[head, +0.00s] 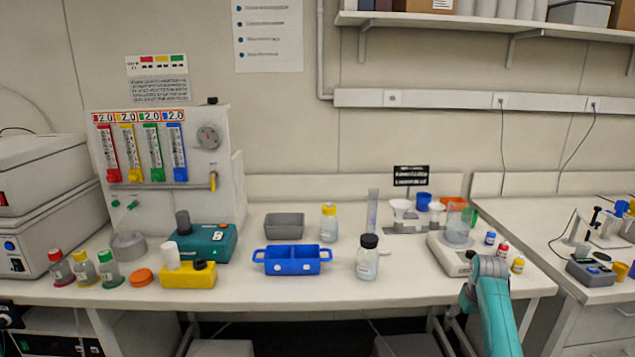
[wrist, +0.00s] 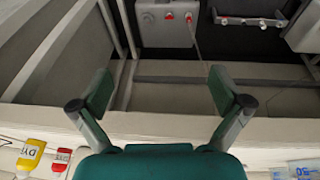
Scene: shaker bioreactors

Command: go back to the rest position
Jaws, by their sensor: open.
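My gripper (wrist: 161,92) shows in the wrist view with its two teal fingers spread wide and nothing between them. It is over the front edge of the bench (wrist: 180,127), with the dark space below the bench beyond the fingers. In the head view my teal arm reaches up from the lower right, in front of the bench by the white balance (head: 450,258). The gripper itself cannot be made out there.
A yellow dye bottle (wrist: 32,157) and a red-labelled one (wrist: 60,161) stand at the wrist view's lower left. In the head view, a blue two-part tray (head: 292,268), a black-capped bottle (head: 367,262) and a grey tray (head: 284,226) stand mid-bench.

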